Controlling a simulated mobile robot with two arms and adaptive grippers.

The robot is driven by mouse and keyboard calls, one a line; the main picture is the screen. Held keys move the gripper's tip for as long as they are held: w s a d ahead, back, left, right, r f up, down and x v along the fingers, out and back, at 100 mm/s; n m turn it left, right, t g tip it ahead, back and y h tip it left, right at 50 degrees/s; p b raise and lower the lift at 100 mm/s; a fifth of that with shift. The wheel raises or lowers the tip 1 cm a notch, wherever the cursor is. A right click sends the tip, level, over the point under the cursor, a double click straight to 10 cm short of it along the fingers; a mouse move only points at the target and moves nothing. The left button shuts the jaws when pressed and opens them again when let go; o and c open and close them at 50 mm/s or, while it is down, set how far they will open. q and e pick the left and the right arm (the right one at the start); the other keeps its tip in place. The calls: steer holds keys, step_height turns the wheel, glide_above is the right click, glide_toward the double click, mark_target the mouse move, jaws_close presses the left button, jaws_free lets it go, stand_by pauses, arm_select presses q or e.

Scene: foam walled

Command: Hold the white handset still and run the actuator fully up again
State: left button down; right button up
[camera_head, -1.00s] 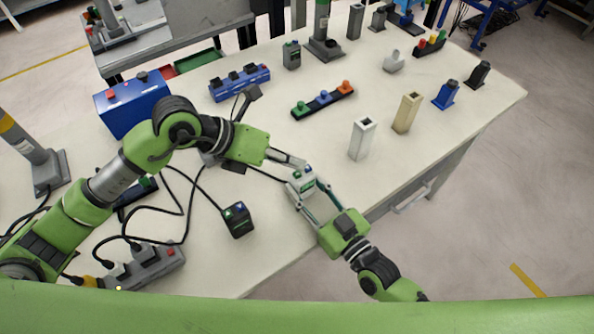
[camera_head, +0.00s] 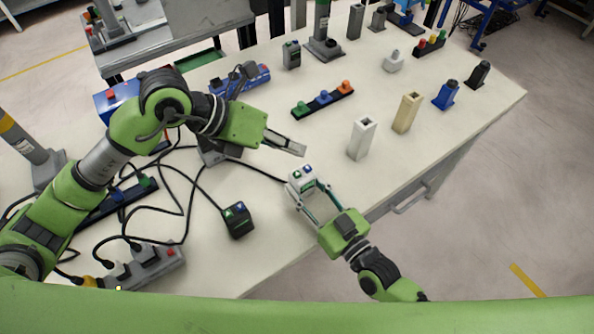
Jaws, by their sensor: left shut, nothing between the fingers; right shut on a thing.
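A cable runs from the handset to a grey base (camera_head: 209,153), which looks like the actuator's foot.
A black box (camera_head: 238,222) with green and blue buttons lies left of the handset among loose cables. A grey power strip (camera_head: 150,265) lies at front left. A white post (camera_head: 362,139) and a tan post (camera_head: 407,112) stand to the right. The table between the handset and white post is clear.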

steer(key=o, duration=1.2)
steer(key=shift+o, duration=0.2)
steer(key=shift+d, duration=0.1)
